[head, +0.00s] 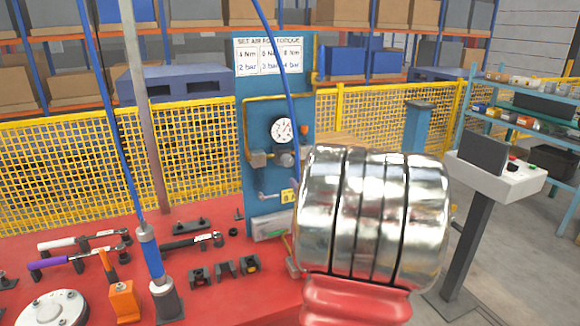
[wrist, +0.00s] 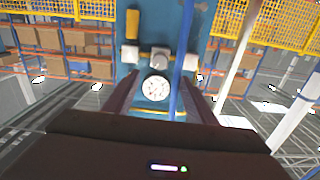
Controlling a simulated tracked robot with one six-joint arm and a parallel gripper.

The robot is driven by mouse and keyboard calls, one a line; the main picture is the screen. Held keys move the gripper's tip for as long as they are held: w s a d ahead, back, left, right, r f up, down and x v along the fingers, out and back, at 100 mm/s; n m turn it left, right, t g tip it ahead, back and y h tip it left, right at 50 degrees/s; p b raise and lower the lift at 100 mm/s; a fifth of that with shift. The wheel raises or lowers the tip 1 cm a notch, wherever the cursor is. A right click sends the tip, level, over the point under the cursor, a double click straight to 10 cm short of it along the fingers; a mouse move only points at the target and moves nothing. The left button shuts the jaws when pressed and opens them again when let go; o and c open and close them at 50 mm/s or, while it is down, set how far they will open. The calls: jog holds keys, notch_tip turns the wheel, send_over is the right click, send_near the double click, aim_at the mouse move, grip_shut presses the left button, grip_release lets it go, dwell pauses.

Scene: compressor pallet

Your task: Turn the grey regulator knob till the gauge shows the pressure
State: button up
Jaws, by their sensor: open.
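The blue panel (head: 258,207) carries a round white gauge (head: 283,130), with the grey regulator knob (head: 286,159) just below it. The gauge's needle is too small to read. In the wrist view the panel appears upside down, with the gauge (wrist: 155,88) below the grey knob (wrist: 160,58). My gripper (wrist: 160,82) is open, its two dark fingers spread on either side of the gauge in that picture. I see nothing between them, and they look apart from the knob. In the head view my gripper is hidden behind my shiny arm.
A sign (head: 268,55) above the gauge lists Nm and bar values. A blue hose (head: 283,60) hangs in front of the panel and crosses the wrist view. The red bench (head: 215,285) holds wrenches and clamps. A control box (head: 495,172) stands right; yellow mesh fencing (head: 110,155) lies behind.

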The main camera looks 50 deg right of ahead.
aim_at(289, 163)
jog(key=shift+w, duration=0.1)
dwell(0.3)
jog(key=x, duration=1.3)
jog(key=shift+w+d, duration=0.2)
jog(key=shift+w, duration=0.1)
jog(key=c, duration=1)
